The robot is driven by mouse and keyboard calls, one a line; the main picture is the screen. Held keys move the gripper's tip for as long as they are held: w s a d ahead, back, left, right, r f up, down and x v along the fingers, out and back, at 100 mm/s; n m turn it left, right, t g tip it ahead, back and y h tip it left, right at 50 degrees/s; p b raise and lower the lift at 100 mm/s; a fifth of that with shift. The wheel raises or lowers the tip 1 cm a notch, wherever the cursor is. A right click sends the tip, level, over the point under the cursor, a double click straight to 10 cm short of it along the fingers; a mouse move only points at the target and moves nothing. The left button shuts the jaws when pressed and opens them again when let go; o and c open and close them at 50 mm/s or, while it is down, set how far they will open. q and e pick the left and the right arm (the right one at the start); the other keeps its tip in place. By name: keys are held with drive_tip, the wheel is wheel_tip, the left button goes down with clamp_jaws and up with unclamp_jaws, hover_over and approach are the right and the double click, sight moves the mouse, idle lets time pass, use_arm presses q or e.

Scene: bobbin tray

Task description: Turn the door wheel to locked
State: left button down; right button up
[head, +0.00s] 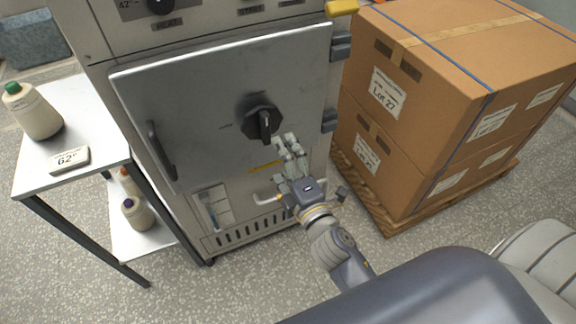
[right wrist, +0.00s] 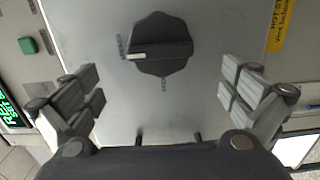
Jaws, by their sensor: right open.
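The door wheel (head: 262,122) is a black, many-sided knob with a raised bar across it, mounted on the grey metal door (head: 210,85). In the right wrist view the wheel (right wrist: 160,47) shows a white mark at the left end of its bar, beside a small label. Another small label lies below it there; I cannot read either. My right gripper (head: 289,146) is just below and right of the wheel in the head view. Its fingers (right wrist: 160,95) are spread wide, empty and apart from the wheel. My left gripper is out of view.
A bar handle (head: 161,150) is on the door's left side, with hinges (head: 330,120) at its right. A side table (head: 95,110) with a thread cone (head: 32,110) and a label block (head: 69,159) stands left. Stacked cartons (head: 440,100) on a pallet (head: 385,215) stand right.

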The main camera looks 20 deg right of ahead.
drive_tip(key=s, duration=0.3)
drive_tip(key=shift+s, duration=0.1)
idle(0.4)
drive_tip(key=s+f+m+g, duration=0.2)
drive_tip(key=s+f+g, duration=0.1)
drive_tip(key=f, duration=0.9)
drive_tip(key=s+f+m+g, duration=0.2)
drive_tip(key=s+f+m, duration=0.1)
drive_tip(key=f, duration=0.9)
drive_tip(key=s+f+m+g, duration=0.2)
drive_tip(key=s+f+g, duration=0.1)
drive_tip(key=f, duration=0.8)
drive_tip(key=s+d+f+m+g, duration=0.2)
drive_tip(key=s+f, duration=0.4)
drive_tip(key=s, duration=0.3)
drive_tip(key=s+d+f+m+g, duration=0.2)
drive_tip(key=s+f+m+g, duration=0.2)
drive_tip(key=s+f, duration=0.3)
drive_tip(key=s+d+f+m+g, duration=0.2)
drive_tip(key=s+f, duration=0.5)
drive_tip(key=s, duration=0.6)
drive_tip(key=shift+f+m+g+h, duration=0.3)
drive_tip(key=shift+m+g, duration=0.1)
drive_tip(key=shift+g, duration=0.1)
